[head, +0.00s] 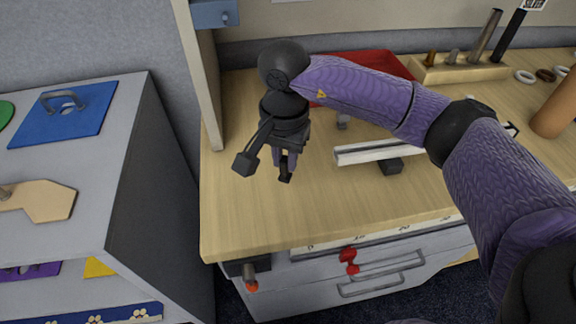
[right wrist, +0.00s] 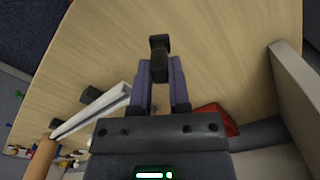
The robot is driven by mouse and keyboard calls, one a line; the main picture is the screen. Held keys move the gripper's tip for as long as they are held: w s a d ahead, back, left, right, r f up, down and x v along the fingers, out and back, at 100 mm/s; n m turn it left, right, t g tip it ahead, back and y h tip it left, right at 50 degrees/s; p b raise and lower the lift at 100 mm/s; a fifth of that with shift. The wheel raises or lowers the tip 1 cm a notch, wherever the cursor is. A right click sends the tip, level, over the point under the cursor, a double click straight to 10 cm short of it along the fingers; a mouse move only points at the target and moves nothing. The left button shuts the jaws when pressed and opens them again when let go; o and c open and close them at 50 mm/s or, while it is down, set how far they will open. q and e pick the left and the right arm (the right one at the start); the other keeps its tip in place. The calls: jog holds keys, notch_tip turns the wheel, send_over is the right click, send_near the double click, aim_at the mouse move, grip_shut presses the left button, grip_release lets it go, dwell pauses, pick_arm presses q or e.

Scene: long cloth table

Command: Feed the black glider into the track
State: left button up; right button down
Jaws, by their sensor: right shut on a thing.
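The black glider (head: 285,176) is a small dark block between the fingertips of my right gripper (head: 286,160), above the left part of the wooden table. In the right wrist view, my right gripper (right wrist: 160,72) is shut on the black glider (right wrist: 159,43), which sticks out past the fingertips. The track is a pale straight rail (head: 372,153) on dark supports, to the right of the gripper and apart from it. It also shows in the right wrist view (right wrist: 92,112), at the left. My right forearm hides part of the track's right end. My left gripper is not in view.
An upright board (head: 205,90) stands at the table's left edge. A red tray (head: 370,66) lies behind my arm. A wooden block with pegs (head: 460,69) and several rings stand at the back right. The table's front left is clear.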

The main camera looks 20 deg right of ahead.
jog(key=w+d+m, duration=0.1)
jog(key=m, duration=0.2)
jog(key=w+d+f+m+p, duration=0.1)
jog(key=m, duration=0.3)
jog(key=w+d+f+m+p, duration=0.1)
jog(key=m, duration=0.3)
jog(key=shift+w+d, duration=0.35)
jog(key=shift+d, duration=0.05)
pick_arm(q)
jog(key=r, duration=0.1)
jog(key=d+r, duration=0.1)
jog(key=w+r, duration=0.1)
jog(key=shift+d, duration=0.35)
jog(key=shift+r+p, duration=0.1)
jog(key=shift+p, duration=0.25)
pick_arm(e)
jog(key=shift+s+d, duration=0.2)
jog(key=shift+d, duration=0.75)
jog(key=shift+s+d, duration=0.25)
jog(key=shift+d, duration=0.7)
jog(key=shift+s+d, duration=0.2)
jog(key=shift+d, duration=0.75)
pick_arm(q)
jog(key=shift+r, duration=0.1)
pick_arm(e)
jog(key=shift+s+d, duration=0.2)
jog(key=shift+d, duration=0.45)
jog(key=shift+s+d, duration=0.15)
jog(key=shift+d, duration=0.5)
